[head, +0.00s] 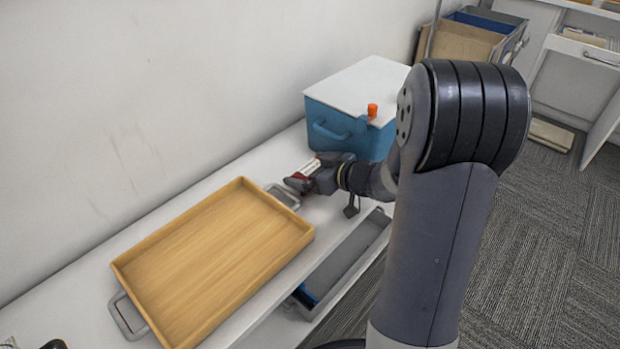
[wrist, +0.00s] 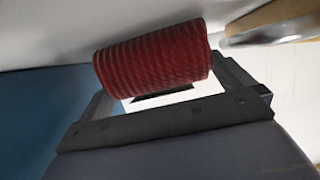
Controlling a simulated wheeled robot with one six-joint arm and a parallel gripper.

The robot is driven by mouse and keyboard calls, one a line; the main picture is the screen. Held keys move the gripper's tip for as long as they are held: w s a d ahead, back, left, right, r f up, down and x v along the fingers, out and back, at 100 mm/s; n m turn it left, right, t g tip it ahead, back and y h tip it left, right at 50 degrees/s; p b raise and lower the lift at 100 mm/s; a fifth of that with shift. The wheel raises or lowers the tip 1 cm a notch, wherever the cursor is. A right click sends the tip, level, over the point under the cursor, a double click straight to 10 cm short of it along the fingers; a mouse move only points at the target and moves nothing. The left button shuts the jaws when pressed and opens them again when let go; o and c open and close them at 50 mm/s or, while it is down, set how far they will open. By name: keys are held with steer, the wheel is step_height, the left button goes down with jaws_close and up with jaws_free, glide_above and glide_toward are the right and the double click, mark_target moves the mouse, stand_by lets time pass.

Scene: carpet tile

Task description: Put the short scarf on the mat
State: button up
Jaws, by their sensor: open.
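A red ribbed roll, which looks like the short scarf (wrist: 152,55), lies across the space at my gripper's fingers in the wrist view. In the head view a small red part of it (head: 297,183) shows at the tip of my gripper (head: 310,172), on the white surface between the wooden tray and the blue box. My gripper is open, with its dark fingers on either side of the roll in the wrist view (wrist: 165,80). I cannot tell whether they touch it. I cannot make out a mat in either view.
A wooden tray (head: 215,260) with metal handles takes up the left of the white bench (head: 225,172). A grey open drawer-like bin (head: 345,255) sits below the bench edge.

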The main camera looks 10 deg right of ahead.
steer(key=shift+c, duration=0.6)
steer(key=c, duration=0.7)
steer(key=shift+c, duration=0.2)
steer(key=shift+r+p, duration=0.25)
steer(key=shift+p, duration=0.05)
